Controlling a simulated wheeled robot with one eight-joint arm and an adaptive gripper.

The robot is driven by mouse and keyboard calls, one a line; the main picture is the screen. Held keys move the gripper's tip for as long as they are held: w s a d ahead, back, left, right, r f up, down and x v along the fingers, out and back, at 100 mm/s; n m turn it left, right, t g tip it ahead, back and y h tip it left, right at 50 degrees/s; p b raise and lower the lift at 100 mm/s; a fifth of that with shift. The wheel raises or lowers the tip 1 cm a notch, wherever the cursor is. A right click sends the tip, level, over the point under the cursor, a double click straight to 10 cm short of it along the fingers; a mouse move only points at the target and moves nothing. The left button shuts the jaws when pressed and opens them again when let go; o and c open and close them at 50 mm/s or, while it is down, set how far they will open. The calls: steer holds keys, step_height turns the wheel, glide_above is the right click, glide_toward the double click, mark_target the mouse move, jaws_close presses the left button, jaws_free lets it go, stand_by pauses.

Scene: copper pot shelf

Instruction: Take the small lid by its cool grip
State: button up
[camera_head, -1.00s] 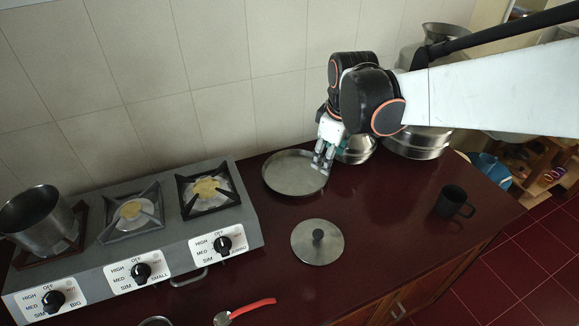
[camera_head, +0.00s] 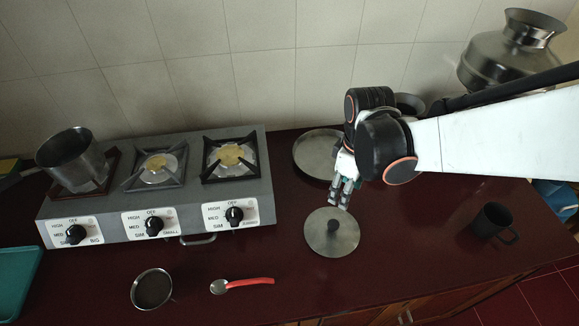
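The small lid (camera_head: 318,240) is a flat, round metal disc lying on the dark red counter, right of the stove's front corner. My gripper (camera_head: 341,203) hangs just behind and above the lid's far edge, fingers pointing down toward the knob. Its two fingers look apart with a gap, and nothing shows between them.
A shallow round pan (camera_head: 309,157) lies behind the lid, partly hidden by my gripper. A three-burner stove (camera_head: 258,200) with a pot (camera_head: 72,160) stands left. A red-handled spoon (camera_head: 250,282), a metal cup (camera_head: 151,290) and a dark mug (camera_head: 492,222) are on the counter.

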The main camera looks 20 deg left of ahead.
mark_target(334, 223)
steer(key=shift+n, duration=0.3)
steer(key=f+b, duration=0.2)
steer(key=f, duration=0.1)
steer(key=s+f+b, duration=0.1)
steer(key=f+b, duration=0.1)
steer(key=f, duration=0.1)
steer(key=s+f+b, duration=0.1)
steer(key=f+b, duration=0.1)
steer(key=f, duration=0.1)
steer(key=shift+s+a+f+b, duration=0.15)
steer(key=shift+a+f+b, duration=0.05)
steer(key=shift+a+b, duration=0.15)
step_height(334, 223, down, 5)
steer(key=b, duration=0.3)
steer(key=shift+s+a+r, duration=0.1)
steer(key=shift+s+r, duration=0.05)
steer(key=shift+r, duration=0.05)
steer(key=c, duration=1.2)
